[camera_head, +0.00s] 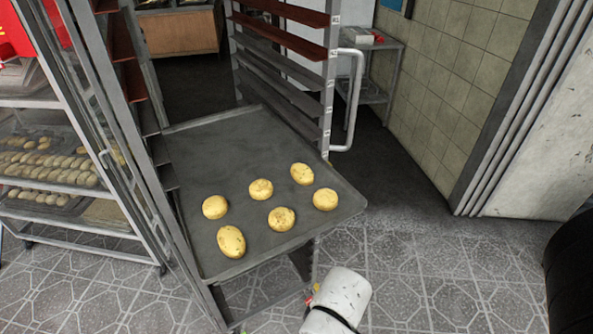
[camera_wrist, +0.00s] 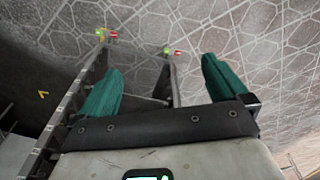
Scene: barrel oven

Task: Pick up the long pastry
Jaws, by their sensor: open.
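Several yellow pastries lie on a dark tray (camera_head: 240,140) in the head view. The one at the tray's near left, an oval pastry (camera_head: 231,241), looks longest; the others, such as the round pastry (camera_head: 281,219), are rounder. My gripper (camera_wrist: 162,66) shows in the wrist view with its two green fingers wide apart and nothing between them. It points toward the tiled floor and rack parts, and no pastry shows in that view. In the head view a white part of my arm is below the tray's front edge, and my fingers do not show.
The tray sits in a metal rack (camera_head: 328,75) with uprights on both sides. A second rack (camera_head: 60,225) with trays of small pastries stands at the left. A tiled wall (camera_head: 460,75) is at the right. Open floor (camera_head: 430,265) lies in front.

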